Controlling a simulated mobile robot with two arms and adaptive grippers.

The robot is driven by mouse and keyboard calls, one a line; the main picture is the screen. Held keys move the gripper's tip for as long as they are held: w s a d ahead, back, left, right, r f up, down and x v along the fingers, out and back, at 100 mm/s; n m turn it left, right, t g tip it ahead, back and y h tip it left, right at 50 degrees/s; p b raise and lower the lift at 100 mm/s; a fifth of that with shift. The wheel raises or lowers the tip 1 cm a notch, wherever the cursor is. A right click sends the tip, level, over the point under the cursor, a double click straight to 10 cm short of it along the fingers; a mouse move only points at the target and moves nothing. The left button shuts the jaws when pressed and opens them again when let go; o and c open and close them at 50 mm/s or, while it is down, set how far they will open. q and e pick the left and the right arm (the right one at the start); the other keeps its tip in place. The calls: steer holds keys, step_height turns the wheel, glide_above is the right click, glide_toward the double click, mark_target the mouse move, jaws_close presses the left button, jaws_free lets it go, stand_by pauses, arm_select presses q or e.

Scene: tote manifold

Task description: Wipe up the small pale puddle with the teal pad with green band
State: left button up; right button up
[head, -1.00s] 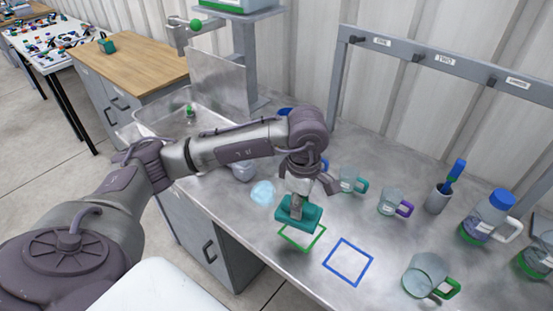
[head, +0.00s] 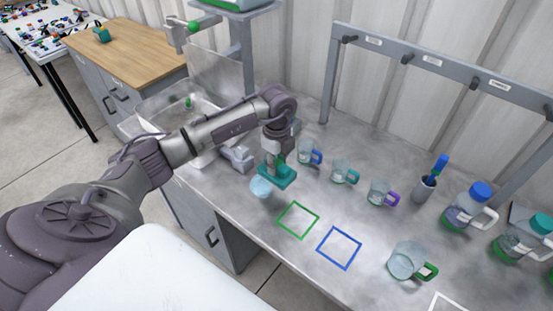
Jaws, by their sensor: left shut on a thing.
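The small pale puddle (head: 261,188) is a light blue patch on the metal counter, near its front edge and left of the green square outline. My left gripper (head: 275,158) is shut on the teal pad (head: 280,177) and points down. The pad is just right of and behind the puddle in the head view and overlaps its upper right edge. I cannot tell whether the pad touches the counter or hovers just above it. The pad's green band is not clear at this size. My right gripper is not in view.
A green square outline (head: 298,220) and a blue one (head: 339,248) mark bare counter (head: 270,233). Mugs with blue (head: 309,152), teal (head: 344,173), purple (head: 381,193) and green (head: 406,262) handles stand to the right. A grey lump (head: 238,157) lies left of the gripper, by the sink.

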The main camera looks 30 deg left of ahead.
arm_select(q)
steer(key=shift+f+n, duration=0.3)
steer(key=shift+f+b, duration=2.35)
steer(key=shift+f, duration=0.4)
steer(key=shift+f+b, duration=0.65)
steer(key=shift+f, duration=0.3)
